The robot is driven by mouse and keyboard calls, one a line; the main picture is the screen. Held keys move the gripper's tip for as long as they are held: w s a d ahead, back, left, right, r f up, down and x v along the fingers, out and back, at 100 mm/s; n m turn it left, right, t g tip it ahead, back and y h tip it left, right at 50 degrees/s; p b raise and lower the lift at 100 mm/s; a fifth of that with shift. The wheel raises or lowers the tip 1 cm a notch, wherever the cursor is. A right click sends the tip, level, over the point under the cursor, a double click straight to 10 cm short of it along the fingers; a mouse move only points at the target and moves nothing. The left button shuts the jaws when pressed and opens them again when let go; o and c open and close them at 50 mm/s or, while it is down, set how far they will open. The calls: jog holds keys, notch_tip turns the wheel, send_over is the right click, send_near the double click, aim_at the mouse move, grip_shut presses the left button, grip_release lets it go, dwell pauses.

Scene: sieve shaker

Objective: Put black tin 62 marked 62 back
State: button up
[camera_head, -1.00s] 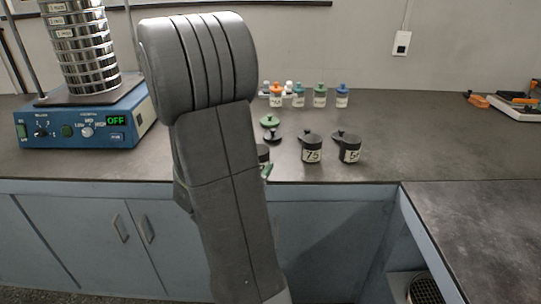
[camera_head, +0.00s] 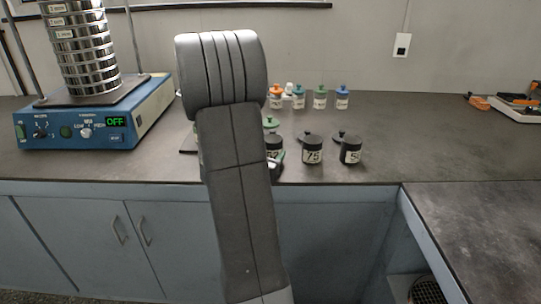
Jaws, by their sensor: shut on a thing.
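Black tin 62 (camera_head: 273,143) is in the head view just right of my arm, partly hidden by it. Only the last digit of its label shows clearly. My gripper (camera_head: 278,160) is mostly hidden behind my arm; a small dark and green part shows at the tin's lower right. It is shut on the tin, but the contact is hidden. Black tin 75 (camera_head: 312,153) and another black tin (camera_head: 351,153), whose label begins with 5, stand upright on the bench to the right.
A blue sieve shaker (camera_head: 90,125) with a sieve stack (camera_head: 82,50) and an OFF display stands left. Several colour-capped bottles (camera_head: 320,98) stand at the back. A green-topped item (camera_head: 270,124) is behind tin 62.

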jog(key=shift+f, duration=0.25)
jog(key=o, duration=1)
jog(key=shift+r, duration=0.1)
jog(key=shift+r, duration=0.25)
jog(key=v, duration=1.2)
jog(key=shift+f+p, duration=0.1)
jog(key=shift+p, duration=0.3)
